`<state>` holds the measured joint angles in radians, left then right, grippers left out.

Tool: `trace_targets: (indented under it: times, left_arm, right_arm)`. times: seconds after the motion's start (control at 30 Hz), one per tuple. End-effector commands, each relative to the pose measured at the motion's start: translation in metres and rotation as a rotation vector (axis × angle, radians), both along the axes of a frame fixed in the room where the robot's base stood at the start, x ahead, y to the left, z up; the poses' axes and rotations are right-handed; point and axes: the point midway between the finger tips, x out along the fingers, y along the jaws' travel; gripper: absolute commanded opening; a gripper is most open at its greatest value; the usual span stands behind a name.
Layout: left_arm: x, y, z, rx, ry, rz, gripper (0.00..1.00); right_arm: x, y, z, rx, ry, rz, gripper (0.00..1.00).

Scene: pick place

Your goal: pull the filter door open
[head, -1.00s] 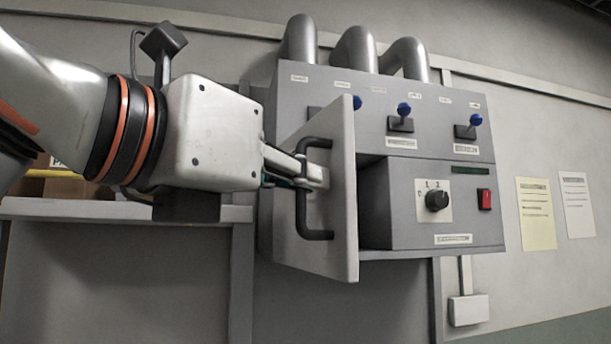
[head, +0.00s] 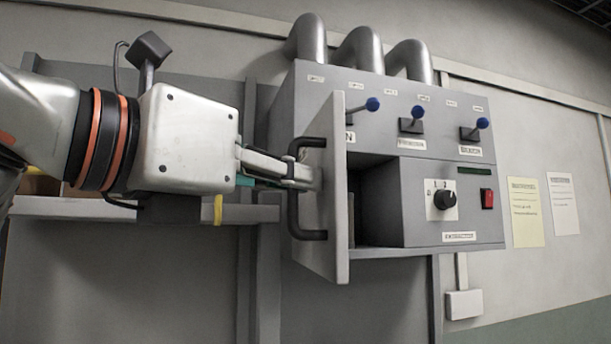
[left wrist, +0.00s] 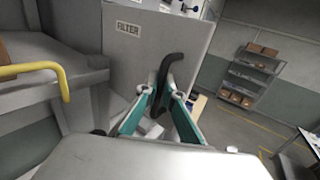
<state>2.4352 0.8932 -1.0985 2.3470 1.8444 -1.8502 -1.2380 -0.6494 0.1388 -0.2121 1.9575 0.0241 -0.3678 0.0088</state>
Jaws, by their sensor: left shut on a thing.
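The filter door (head: 334,235) is a grey panel on the left of the wall-mounted grey cabinet (head: 392,98). It stands swung open, and a dark opening shows behind it. Its black bar handle (head: 306,234) is on the outer face. My left gripper (head: 306,175) reaches in from the left and is shut on the handle. In the left wrist view the door (left wrist: 180,48) carries a label reading FILTER, and the handle (left wrist: 168,70) lies between the fingers of the gripper (left wrist: 165,92). My right gripper is not in view.
The cabinet has blue-tipped levers (head: 417,111), a black dial (head: 444,199) and a red switch (head: 487,199). Silver pipes (head: 358,50) rise from its top. A shelf (head: 245,213) is behind my left arm. A far rack with boxes (left wrist: 250,75) stands beyond open floor.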

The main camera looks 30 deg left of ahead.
Motion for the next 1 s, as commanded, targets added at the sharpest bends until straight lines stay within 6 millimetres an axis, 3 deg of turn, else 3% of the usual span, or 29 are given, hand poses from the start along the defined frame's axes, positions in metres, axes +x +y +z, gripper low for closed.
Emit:
trace_targets:
  times: [0.5,0.53,0.57,1.0]
  left_arm:
    - [-0.0014,-0.0001,-0.0025,0.001,0.005,-0.005,0.0]
    - [-0.0014,-0.0002,-0.0026,0.001,0.005,-0.006,0.12]
    - [-0.0014,-0.0002,-0.0024,0.001,0.004,-0.006,0.14]
    - [-0.0098,0.0039,0.0002,0.0,-0.002,-0.001,0.14]
  right_arm:
    - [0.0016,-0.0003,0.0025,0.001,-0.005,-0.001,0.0]
    - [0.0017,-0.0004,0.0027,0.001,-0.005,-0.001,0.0]
    - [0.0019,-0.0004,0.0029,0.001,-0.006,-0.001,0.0]
    - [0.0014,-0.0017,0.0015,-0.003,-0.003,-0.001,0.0]
